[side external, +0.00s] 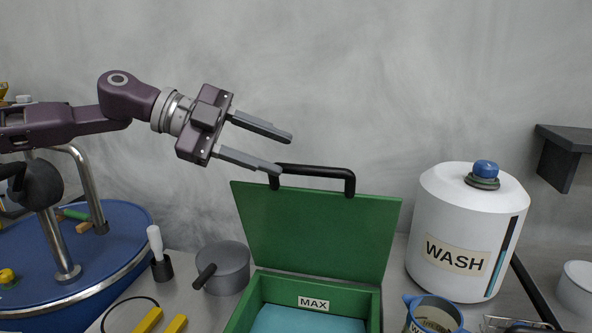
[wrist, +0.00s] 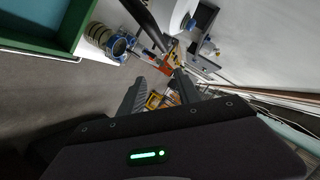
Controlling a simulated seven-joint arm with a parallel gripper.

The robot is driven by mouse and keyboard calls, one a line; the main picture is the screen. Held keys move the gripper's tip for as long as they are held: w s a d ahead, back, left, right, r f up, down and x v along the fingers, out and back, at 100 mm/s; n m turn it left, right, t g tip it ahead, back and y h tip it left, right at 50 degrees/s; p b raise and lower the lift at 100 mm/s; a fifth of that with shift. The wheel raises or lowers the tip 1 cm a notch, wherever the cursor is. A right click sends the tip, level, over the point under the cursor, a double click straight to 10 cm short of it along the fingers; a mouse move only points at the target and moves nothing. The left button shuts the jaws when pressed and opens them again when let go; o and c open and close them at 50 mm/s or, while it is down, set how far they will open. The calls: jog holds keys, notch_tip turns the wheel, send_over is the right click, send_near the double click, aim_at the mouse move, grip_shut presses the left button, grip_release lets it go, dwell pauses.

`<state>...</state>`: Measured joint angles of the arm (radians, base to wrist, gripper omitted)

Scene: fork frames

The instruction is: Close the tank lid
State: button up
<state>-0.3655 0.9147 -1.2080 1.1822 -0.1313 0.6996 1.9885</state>
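The green tank (side external: 373,305) stands on the bench with blue liquid inside and a "MAX" label on its inner wall. Its green lid (side external: 315,228) stands open, raised upright at the back. A black handle (side external: 318,168) runs along the lid's top edge. My gripper (side external: 284,154) is open and empty, its two fingers apart, just above and left of the handle in the side view. One fingertip overlaps the handle's left end there; I cannot tell whether they touch. In the wrist view, part of the green tank (wrist: 62,45) shows at upper left and the handle is not clearly seen.
A white "WASH" container (side external: 462,225) with a blue cap stands right of the lid. A blue-rimmed jug (side external: 432,310) is in front of it. A grey pot (side external: 226,268) and a white-handled brush (side external: 157,250) stand left of the tank. A dark bracket (side external: 565,150) juts from the wall at right.

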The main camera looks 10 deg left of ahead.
aim_at(288, 167)
jog(key=shift+t+h, duration=0.6)
jog(key=shift+h, duration=0.3)
jog(key=w+f, duration=0.1)
jog(key=w+a+f, duration=0.2)
jog(key=w, duration=0.1)
jog(key=shift+w+a+f, duration=0.1)
jog(key=shift+f, duration=0.1)
jog(key=x, duration=0.7)
jog(key=shift+f, duration=0.3)
grip_shut()
